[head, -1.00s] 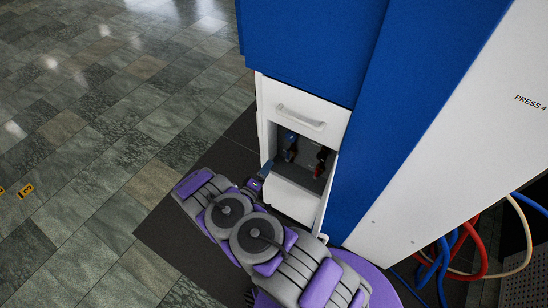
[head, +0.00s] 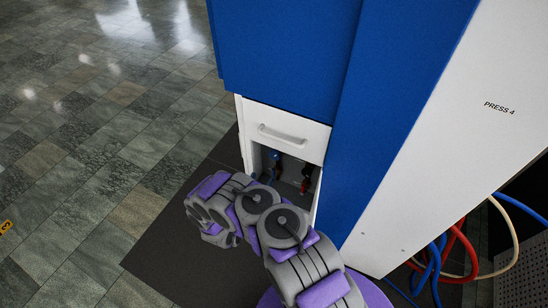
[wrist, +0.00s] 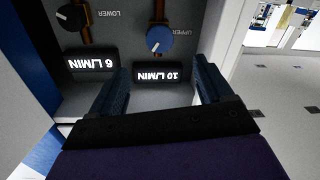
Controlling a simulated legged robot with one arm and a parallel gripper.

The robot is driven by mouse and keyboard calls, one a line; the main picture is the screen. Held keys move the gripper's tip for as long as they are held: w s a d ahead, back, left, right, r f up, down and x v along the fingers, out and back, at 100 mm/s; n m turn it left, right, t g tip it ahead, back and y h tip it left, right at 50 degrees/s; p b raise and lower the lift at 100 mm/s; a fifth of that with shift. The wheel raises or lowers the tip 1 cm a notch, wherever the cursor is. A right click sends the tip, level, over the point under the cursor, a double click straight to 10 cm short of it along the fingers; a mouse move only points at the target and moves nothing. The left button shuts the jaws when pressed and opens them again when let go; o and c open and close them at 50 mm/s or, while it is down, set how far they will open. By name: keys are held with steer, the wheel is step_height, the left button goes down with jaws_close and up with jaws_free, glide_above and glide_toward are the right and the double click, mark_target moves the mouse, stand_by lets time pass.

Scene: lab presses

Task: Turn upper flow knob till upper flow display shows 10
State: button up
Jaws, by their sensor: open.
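In the wrist view, which is upside down, the blue upper flow knob (wrist: 159,40) sits beside the word UPPER. The lit upper flow display (wrist: 164,76) reads 10 L/MIN. My gripper (wrist: 160,66) is open and empty. Its two dark blue fingers lie on either side of the upper display, and the blue knob is just beyond the fingertips, not held. A darker lower knob (wrist: 70,17) sits beside the word LOWER. The lower display (wrist: 92,62) shows one digit, a 6 or a 9. In the head view, my arm hides the gripper.
The head view shows the white cabinet's opening (head: 288,170) under a drawer with a handle (head: 282,134). A tall blue panel (head: 375,130) stands beside it. Red, blue and white hoses (head: 455,250) hang at the lower right. The tiled floor at left is clear.

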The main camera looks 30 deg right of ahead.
mark_target(274, 157)
steer(key=b+x, duration=0.3)
steer(key=x, duration=0.9)
steer(key=shift+w+d+f+b, duration=0.1)
steer(key=shift+w+d+b, duration=0.05)
steer(key=shift+d+b, duration=0.15)
steer(key=shift+w+d, duration=0.45)
steer(key=shift+w, duration=0.05)
steer(key=c, duration=1)
steer(key=shift+a+r+m+p, duration=0.1)
steer(key=shift+r+m+p, duration=0.2)
steer(key=shift+m+p, duration=0.35)
steer(key=shift+f+p, duration=0.2)
steer(key=shift+p, duration=0.25)
steer(key=o, duration=1)
